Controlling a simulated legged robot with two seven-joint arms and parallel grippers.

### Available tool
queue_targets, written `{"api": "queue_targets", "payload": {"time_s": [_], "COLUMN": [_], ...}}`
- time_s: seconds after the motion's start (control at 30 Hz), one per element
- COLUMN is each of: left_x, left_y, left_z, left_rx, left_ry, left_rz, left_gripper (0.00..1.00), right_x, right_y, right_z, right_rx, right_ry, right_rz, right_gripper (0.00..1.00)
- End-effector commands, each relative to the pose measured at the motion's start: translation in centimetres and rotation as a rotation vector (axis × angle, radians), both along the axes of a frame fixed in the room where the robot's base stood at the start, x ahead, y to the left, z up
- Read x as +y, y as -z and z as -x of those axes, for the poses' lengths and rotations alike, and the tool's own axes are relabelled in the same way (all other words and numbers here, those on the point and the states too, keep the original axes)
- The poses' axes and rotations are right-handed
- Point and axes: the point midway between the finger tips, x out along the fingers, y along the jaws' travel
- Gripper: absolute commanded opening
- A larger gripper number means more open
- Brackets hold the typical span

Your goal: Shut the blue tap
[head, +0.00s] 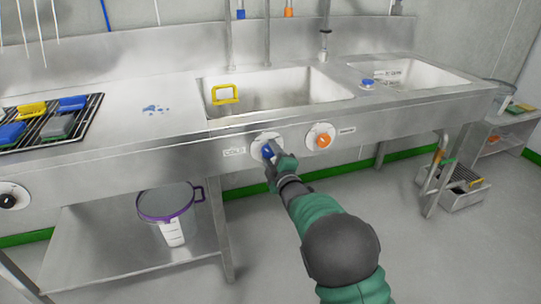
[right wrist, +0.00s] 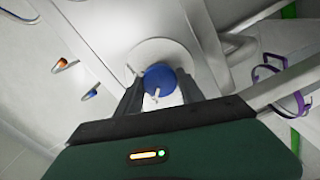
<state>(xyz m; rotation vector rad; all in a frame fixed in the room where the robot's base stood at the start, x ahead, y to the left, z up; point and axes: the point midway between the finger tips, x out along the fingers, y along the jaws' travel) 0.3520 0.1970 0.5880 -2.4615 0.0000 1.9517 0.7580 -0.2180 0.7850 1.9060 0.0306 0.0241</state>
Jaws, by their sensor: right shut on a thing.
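The blue tap (head: 267,151) is a round knob on a pale disc on the front panel of the steel sink bench. My right gripper (head: 276,160) reaches it from below and in front, and partly hides it. In the right wrist view the blue tap (right wrist: 160,80) sits between the two dark fingers of my right gripper (right wrist: 158,92), which is shut on it. The pale disc shows behind the tap. My left gripper is not in the head view.
An orange tap (head: 323,141) is close to the right on the same panel. A black knob (head: 9,201) is at the far left. A clear tub with a purple rim (head: 170,203) stands on the lower shelf (head: 110,255).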

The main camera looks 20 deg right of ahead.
Motion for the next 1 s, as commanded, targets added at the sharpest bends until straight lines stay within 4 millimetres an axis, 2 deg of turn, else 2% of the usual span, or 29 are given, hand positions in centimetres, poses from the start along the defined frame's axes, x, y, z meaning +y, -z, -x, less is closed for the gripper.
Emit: {"api": "queue_targets", "payload": {"time_s": [0.03,0.57,0.6,0.77,1.0], "left_x": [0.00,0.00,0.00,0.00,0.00], "left_y": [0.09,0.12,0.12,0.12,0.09], "left_z": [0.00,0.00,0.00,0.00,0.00], "left_rx": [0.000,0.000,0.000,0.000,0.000], "left_ry": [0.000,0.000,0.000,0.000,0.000], "left_rz": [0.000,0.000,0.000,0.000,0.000], "left_gripper": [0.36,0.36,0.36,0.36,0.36], "right_x": [0.22,0.28,0.28,0.25,0.13], "right_y": [0.58,0.69,0.70,0.54,0.27], "right_z": [0.07,0.08,0.08,0.07,0.05], "right_rx": [0.010,0.012,0.012,0.009,0.004], "right_ry": [-0.003,-0.005,-0.005,-0.004,-0.002], "right_rz": [0.011,0.039,0.039,0.038,0.037], "right_gripper": [0.04,0.04,0.46,0.67,0.67]}}
